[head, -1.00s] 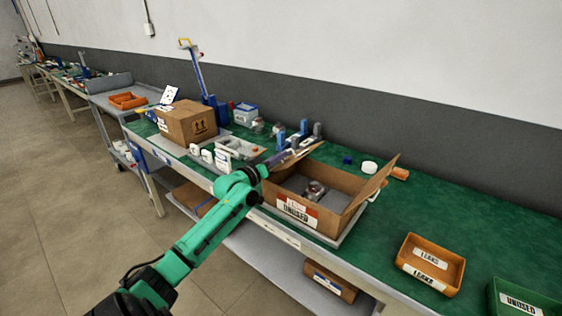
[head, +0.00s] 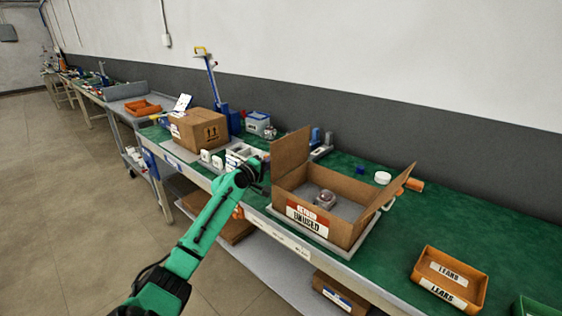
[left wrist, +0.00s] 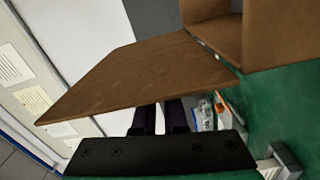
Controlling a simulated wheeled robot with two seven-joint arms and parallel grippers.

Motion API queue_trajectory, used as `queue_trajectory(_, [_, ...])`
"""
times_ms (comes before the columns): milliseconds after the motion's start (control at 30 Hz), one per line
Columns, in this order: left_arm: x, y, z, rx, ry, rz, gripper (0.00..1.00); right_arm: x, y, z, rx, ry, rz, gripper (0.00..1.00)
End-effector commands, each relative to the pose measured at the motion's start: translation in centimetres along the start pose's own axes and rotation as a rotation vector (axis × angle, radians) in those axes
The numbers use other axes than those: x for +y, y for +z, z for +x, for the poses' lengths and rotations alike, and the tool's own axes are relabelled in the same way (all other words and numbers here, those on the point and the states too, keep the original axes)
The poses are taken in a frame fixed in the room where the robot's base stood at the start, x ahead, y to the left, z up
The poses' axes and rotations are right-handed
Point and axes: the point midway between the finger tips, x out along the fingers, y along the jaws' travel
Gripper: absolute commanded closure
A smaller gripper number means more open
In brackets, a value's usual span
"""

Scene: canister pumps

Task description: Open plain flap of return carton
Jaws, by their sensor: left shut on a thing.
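The return carton (head: 345,228) is an open brown box with a red and white label on its front, on a pale tray on the green bench. Its plain left flap (head: 290,153) stands up roughly upright. In the left wrist view the flap (left wrist: 150,72) spreads across the middle as a broad brown panel. My left gripper (head: 262,168) is at the flap's outer side, left of the carton. In the wrist view its dark fingers (left wrist: 160,118) meet the flap's near edge; the flap hides their tips. My right gripper is out of view.
A round metallic part (head: 325,199) lies inside the carton. The opposite flap (head: 398,186) leans outward to the right. A closed carton (head: 200,130) and small white parts (head: 212,160) stand to the left. An orange bin (head: 449,280) sits at right, with clear green bench between.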

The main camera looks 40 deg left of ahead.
Motion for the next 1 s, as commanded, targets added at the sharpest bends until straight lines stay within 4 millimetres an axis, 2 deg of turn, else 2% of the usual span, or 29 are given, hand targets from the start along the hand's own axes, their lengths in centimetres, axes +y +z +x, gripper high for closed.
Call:
queue_trajectory(400, [-1.0, -0.7, 0.0, -0.002, -0.003, -0.201, 1.0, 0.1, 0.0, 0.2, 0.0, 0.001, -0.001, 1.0])
queue_trajectory(933, [-1.2, -0.7, 0.0, -0.003, -0.006, -0.226, 1.0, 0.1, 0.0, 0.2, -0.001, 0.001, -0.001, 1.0])
queue_trajectory(1000, [-1.3, -0.7, 0.0, -0.003, -0.006, -0.226, 0.72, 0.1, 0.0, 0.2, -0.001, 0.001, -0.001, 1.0])
